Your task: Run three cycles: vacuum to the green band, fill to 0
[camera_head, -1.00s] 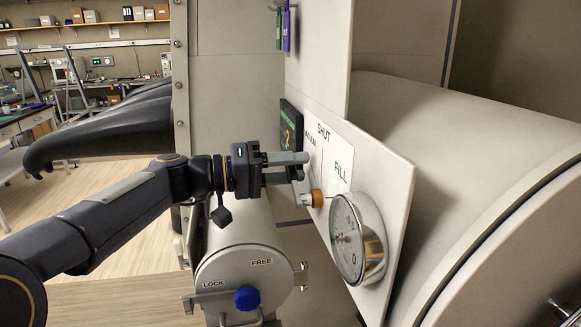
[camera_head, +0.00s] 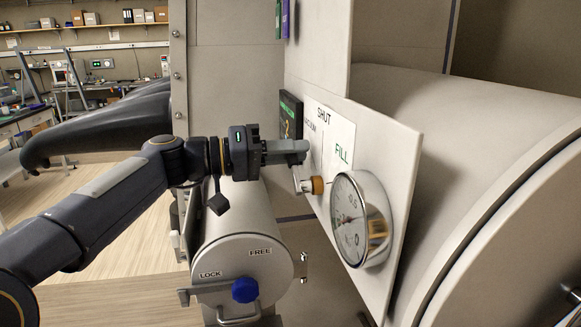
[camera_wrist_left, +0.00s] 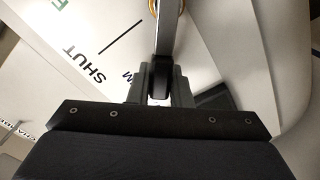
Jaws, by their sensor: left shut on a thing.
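My left gripper (camera_head: 298,152) is shut on the valve lever (camera_head: 301,178), beside the white panel. The lever joins a brass-coloured stem (camera_head: 318,185). In the left wrist view the lever (camera_wrist_left: 163,35) runs up from between the fingers and covers part of the VACUUM label; the SHUT label (camera_wrist_left: 83,65) is left of it. The head view shows a label plate (camera_head: 341,135) with VACUUM, SHUT and FILL. The round gauge (camera_head: 349,228) is below and right of the stem; its needle is too small to read surely. A dark display (camera_head: 291,117) is partly hidden. My right gripper is not in view.
A cylindrical port with a door (camera_head: 240,272) marked LOCK and FREE and a blue knob (camera_head: 245,290) is below the gripper. A large pale cylinder (camera_head: 470,150) fills the right. A black glove (camera_head: 100,140) sticks out at left, above my left arm.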

